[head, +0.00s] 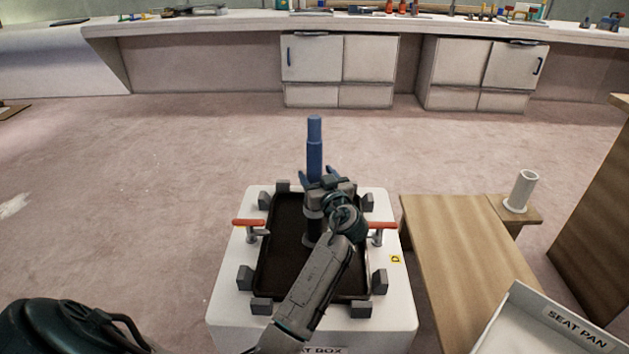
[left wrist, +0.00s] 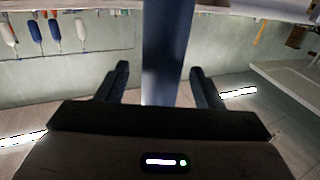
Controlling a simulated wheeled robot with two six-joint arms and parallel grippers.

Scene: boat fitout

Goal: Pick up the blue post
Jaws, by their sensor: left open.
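The blue post (head: 314,145) stands upright over the black tray on the white box, with its narrower top section above my gripper. My left gripper (head: 319,177) is at the post's lower visible part and hides what is below it. In the left wrist view the post (left wrist: 167,50) rises between the two fingers of my left gripper (left wrist: 158,85). The fingers are apart, with a gap showing on each side of the post. My right gripper is not in view.
The black tray (head: 272,270) is ringed by grey blocks, with red-handled clamps (head: 249,223) (head: 381,226) at its sides. A wooden bench (head: 450,260) with a white cylinder (head: 521,190) and a seat pan tray (head: 520,315) stand right. Floor is open left.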

